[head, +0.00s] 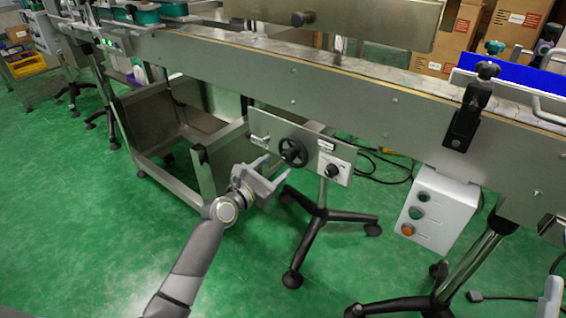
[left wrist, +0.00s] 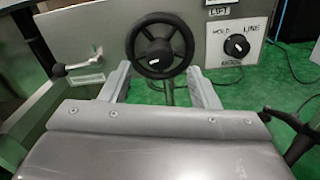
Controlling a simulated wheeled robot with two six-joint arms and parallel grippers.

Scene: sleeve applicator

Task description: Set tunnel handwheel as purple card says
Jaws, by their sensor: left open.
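The black handwheel (head: 293,152) is mounted on a grey panel (head: 262,124) under the conveyor. In the left wrist view the handwheel (left wrist: 160,45) shows a round rim, spokes and a small white mark below its hub. My left gripper (head: 275,172) is open, just in front of and slightly below the handwheel in the head view. In the left wrist view its two fingers (left wrist: 160,88) lie on either side below the wheel, with nothing between them that I can see gripped. I cannot tell whether they touch the rim. No purple card is clearly visible.
A black selector knob (left wrist: 237,46) marked HOLD and LINE sits right of the wheel. A lever (left wrist: 72,67) is on the left. Green floor is clear at lower left.

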